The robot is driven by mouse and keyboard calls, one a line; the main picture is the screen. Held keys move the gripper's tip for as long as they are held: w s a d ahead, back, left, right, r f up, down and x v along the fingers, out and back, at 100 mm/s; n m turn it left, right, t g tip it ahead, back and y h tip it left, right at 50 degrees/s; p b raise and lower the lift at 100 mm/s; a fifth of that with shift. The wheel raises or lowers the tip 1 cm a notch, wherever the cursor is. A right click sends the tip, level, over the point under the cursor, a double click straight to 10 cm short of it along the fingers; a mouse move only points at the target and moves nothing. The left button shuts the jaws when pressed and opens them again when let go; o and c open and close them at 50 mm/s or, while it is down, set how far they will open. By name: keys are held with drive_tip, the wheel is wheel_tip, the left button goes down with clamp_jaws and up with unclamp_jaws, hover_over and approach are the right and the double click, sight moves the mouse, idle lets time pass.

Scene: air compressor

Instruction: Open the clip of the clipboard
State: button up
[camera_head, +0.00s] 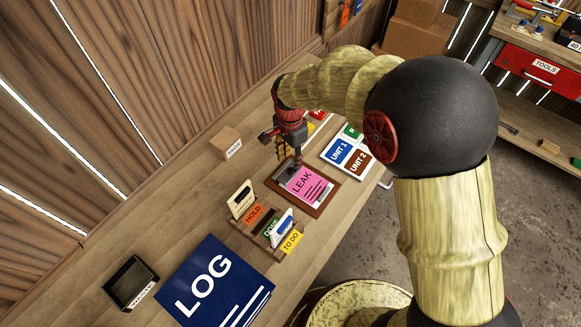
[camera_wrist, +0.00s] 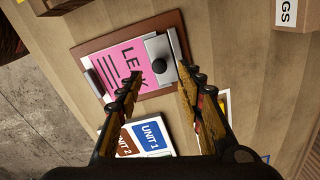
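A brown clipboard (camera_head: 323,208) lies on the bench with a pink sheet marked LEAK (camera_head: 306,184) on it. In the wrist view the clipboard (camera_wrist: 98,47) shows the pink sheet (camera_wrist: 121,58) and a grey metal clip (camera_wrist: 157,47) with a dark round spot, lying flat over the sheet's edge. My gripper (camera_wrist: 160,75) is open and empty, one finger over the sheet and the other beside the clip's edge. In the head view my gripper (camera_head: 297,160) points down above the clip end of the board. I cannot tell whether a finger touches the clip.
Behind the board are UNIT 1 and UNIT 2 cards (camera_head: 341,152). A rack of cards (camera_head: 264,232) stands in front, then a blue LOG book (camera_head: 218,285) and a dark open box (camera_head: 130,284). A small cardboard box (camera_head: 225,144) sits near the wooden wall.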

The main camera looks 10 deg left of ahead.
sight(290, 170)
wheel_tip(290, 170, down, 5)
drive_tip(key=shift+f+b, duration=0.2)
drive_tip(key=shift+b, duration=0.45)
drive_tip(key=c, duration=0.3)
clamp_jaws()
